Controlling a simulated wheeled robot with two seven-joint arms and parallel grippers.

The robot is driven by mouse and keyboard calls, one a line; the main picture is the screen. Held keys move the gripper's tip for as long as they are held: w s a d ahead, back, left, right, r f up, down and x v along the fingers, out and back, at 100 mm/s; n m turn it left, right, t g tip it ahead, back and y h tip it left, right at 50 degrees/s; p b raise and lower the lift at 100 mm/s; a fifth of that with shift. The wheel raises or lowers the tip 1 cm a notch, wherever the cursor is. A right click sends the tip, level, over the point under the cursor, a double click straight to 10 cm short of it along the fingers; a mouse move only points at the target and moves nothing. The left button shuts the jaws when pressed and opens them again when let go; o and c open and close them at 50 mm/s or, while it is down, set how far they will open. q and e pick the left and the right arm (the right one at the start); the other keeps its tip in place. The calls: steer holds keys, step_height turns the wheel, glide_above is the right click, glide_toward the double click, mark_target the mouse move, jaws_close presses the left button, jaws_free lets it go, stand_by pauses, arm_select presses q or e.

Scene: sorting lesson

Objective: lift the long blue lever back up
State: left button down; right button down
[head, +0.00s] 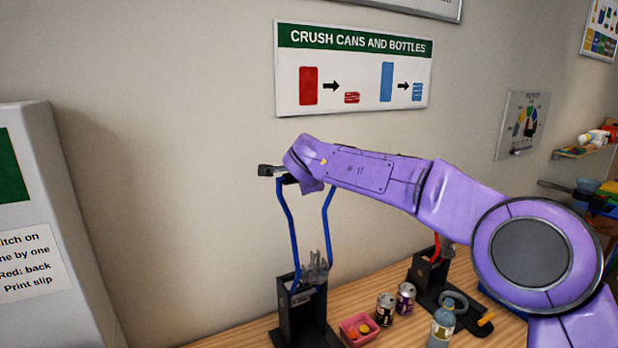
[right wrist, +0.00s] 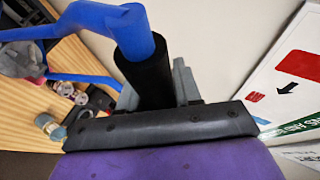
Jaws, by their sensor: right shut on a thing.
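The long blue lever (head: 285,222) stands upright on a black crusher (head: 303,318) at the front of the wooden table. Its two blue bars rise to my right wrist, and a black grip end (head: 268,170) sticks out at the top left. In the right wrist view, the blue lever (right wrist: 130,32) meets a black grip (right wrist: 147,78) between grey fingers. My right gripper (right wrist: 157,88) is shut on this grip. In the head view my purple wrist hides most of the fingers. My left gripper is not in view.
A pink tray (head: 346,334) with small orange and yellow things, two cans (head: 385,309) and a bottle (head: 443,326) stand right of the crusher. A second black crusher with a red lever (head: 436,247) is farther right. The wall is close behind; a grey cabinet (head: 50,170) stands left.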

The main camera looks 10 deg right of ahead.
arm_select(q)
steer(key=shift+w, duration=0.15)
arm_select(e)
steer(key=shift+f, duration=0.5)
steer(key=shift+a, duration=0.1)
steer(key=c, duration=1)
jaws_free()
steer(key=shift+o, duration=0.7)
steer(key=shift+w, duration=0.15)
arm_select(q)
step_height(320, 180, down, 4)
steer(key=b, duration=0.4)
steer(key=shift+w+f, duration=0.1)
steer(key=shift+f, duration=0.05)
arm_select(e)
steer(key=v, duration=1)
steer(key=shift+r, duration=0.25)
steer(key=shift+w, duration=0.15)
